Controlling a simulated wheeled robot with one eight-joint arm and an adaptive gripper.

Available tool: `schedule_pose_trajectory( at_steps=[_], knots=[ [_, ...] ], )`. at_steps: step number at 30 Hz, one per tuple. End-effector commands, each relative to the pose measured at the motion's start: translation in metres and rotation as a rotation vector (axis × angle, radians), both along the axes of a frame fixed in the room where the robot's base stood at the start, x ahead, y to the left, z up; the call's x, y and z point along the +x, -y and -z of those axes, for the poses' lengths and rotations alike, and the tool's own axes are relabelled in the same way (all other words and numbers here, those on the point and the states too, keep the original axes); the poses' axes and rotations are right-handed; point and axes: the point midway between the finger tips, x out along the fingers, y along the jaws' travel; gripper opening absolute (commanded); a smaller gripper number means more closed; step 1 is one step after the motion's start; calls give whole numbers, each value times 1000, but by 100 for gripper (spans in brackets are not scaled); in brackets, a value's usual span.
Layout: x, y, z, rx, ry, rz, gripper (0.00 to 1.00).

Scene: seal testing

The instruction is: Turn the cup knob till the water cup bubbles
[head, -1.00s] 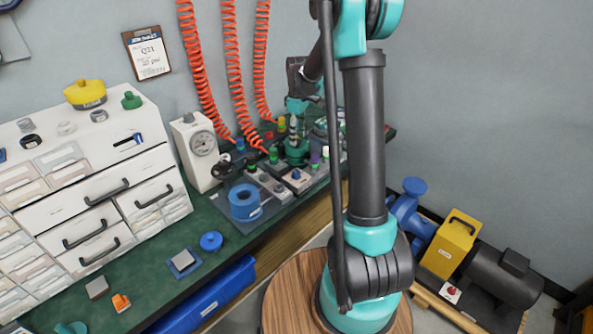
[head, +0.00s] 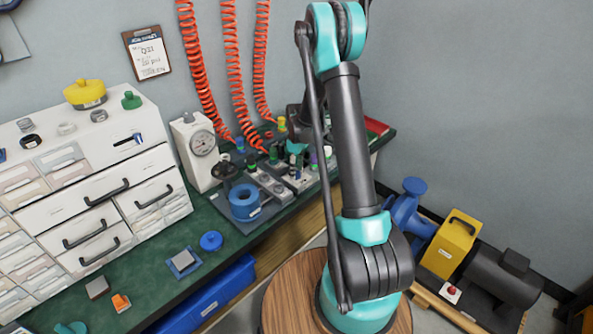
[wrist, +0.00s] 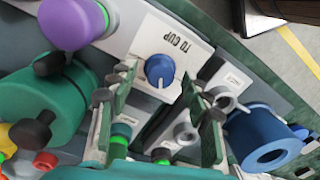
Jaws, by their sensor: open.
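The cup knob (wrist: 160,71) is a round blue knob on a white block labelled "TO CUP" in the wrist view. My gripper (wrist: 161,82) is open, with one finger on each side of the knob in that picture. I cannot tell whether the fingers touch it or are still above it. In the head view my gripper (head: 297,150) is among the fittings on the bench, small and partly hidden by other parts. I cannot make out the water cup or any bubbles.
A purple-topped part (wrist: 70,22) and a green body (wrist: 45,100) stand left of the fingers, and a blue ring (wrist: 265,140) lies at right. In the head view, orange coiled hoses (head: 232,75) hang behind, beside a dial gauge (head: 201,143).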

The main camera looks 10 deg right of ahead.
Motion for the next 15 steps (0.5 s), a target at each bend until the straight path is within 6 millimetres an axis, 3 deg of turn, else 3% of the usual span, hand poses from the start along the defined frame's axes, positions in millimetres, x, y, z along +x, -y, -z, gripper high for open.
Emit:
schedule_pose_trajectory(
  at_steps=[10,15],
  knots=[
    [0,0,4,0,0,0,49],
    [0,0,4,0,0,0,31]
  ],
)
